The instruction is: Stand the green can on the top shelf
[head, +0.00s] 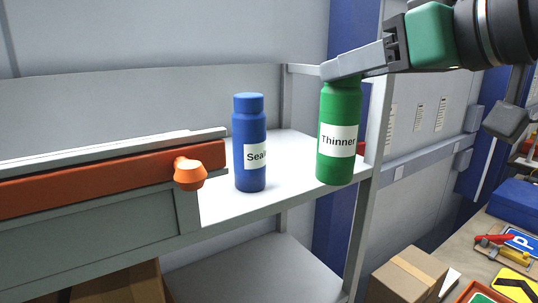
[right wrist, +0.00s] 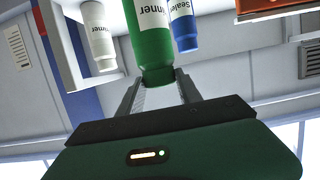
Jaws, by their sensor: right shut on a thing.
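The green can (head: 338,110), labelled "Thinner", hangs upright at the front right edge of the top shelf (head: 285,195). Its base overlaps the shelf's front edge in the head view; I cannot tell whether it touches. My right gripper (head: 340,68) is shut on the can's top, reaching in from the upper right. The right wrist view shows the green can (right wrist: 150,45) between the two fingers (right wrist: 160,82). My left gripper is not in view.
A blue can (head: 249,175), labelled "Sealer", stands on the shelf left of the green can. A white can (right wrist: 100,35) shows in the wrist view. An orange-red bar with a knob (head: 189,174) is at left. A cardboard box (head: 405,275) is lower right. Shelf between the blue and green cans is bare.

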